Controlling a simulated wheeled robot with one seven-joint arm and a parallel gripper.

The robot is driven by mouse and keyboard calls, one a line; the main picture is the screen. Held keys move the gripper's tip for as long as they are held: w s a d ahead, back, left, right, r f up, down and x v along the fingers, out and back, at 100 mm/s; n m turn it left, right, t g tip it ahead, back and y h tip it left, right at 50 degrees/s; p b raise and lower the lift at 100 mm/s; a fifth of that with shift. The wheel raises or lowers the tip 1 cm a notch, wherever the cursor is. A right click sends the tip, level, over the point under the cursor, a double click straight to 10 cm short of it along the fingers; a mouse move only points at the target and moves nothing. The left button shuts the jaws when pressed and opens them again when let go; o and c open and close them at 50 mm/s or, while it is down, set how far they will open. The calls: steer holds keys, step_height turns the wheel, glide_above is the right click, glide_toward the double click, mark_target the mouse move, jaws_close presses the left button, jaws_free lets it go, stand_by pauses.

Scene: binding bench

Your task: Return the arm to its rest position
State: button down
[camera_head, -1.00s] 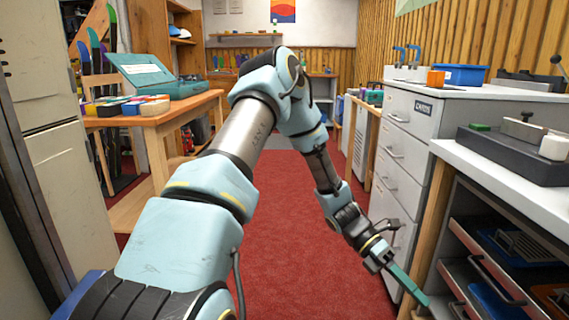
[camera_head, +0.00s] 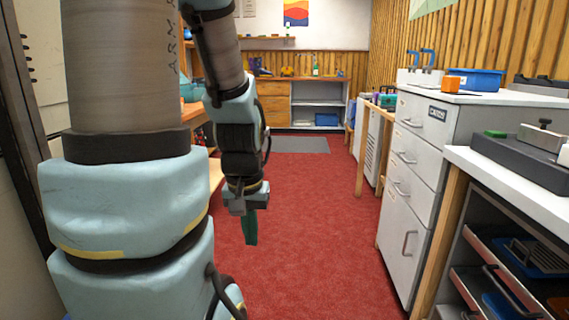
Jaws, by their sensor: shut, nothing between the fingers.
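My arm is raised on the left side of the head view and bends over at the top. My gripper (camera_head: 250,228) hangs below its wrist with the green fingers pointing straight down over the red carpet. The fingers are shut together and nothing shows between them. The gripper is clear of the furniture, left of the drawer cabinet.
The red carpet (camera_head: 320,210) is clear ahead. On the right stand a grey drawer cabinet (camera_head: 395,210) and a white-topped bench (camera_head: 520,185) with open trays below. A blue bin (camera_head: 473,80) sits on the cabinet. My arm hides most of the wooden table on the left.

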step_height(320, 180, up, 25)
steer(key=p, duration=2.3)
steer(key=shift+p, duration=0.3)
